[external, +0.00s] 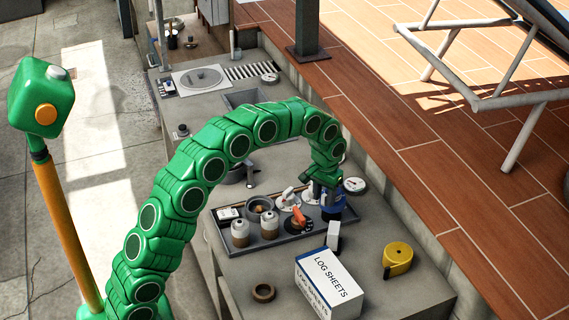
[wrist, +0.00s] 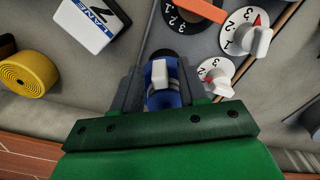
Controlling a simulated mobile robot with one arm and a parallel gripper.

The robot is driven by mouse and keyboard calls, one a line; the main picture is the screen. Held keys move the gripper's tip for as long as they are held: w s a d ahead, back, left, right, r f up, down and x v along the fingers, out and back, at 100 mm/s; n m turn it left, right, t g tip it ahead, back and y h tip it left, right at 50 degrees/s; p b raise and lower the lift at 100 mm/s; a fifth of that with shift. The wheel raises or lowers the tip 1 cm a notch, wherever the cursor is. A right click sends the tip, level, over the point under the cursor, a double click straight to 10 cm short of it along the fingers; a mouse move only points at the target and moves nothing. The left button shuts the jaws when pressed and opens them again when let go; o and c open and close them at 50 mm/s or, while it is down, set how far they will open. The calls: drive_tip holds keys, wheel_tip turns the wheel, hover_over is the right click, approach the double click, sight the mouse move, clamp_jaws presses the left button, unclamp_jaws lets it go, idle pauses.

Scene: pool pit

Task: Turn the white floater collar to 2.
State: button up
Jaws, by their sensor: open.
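Two white dials with white handles show in the wrist view. The upper dial (wrist: 233,38) has 1, 2 and 3, a red mark and its handle (wrist: 257,42) toward the right. I cannot tell which is the white floater collar. A blue part with a pale tab (wrist: 160,72) lies between my fingers. My gripper (wrist: 160,88) is open around it; contact is unclear. In the external view my gripper (external: 324,186) is above the dark tray's right end, by the blue part (external: 333,208).
An orange handle (wrist: 200,8) on a dark dial is near the wrist view's top. The tray (external: 283,243) also holds two jars (external: 240,236). A round gauge (external: 355,185) is close right.

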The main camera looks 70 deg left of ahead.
drive_tip(key=shift+r, duration=0.1)
wheel_tip(320, 180, up, 7)
drive_tip(key=shift+f, duration=0.1)
drive_tip(key=shift+r, duration=0.4)
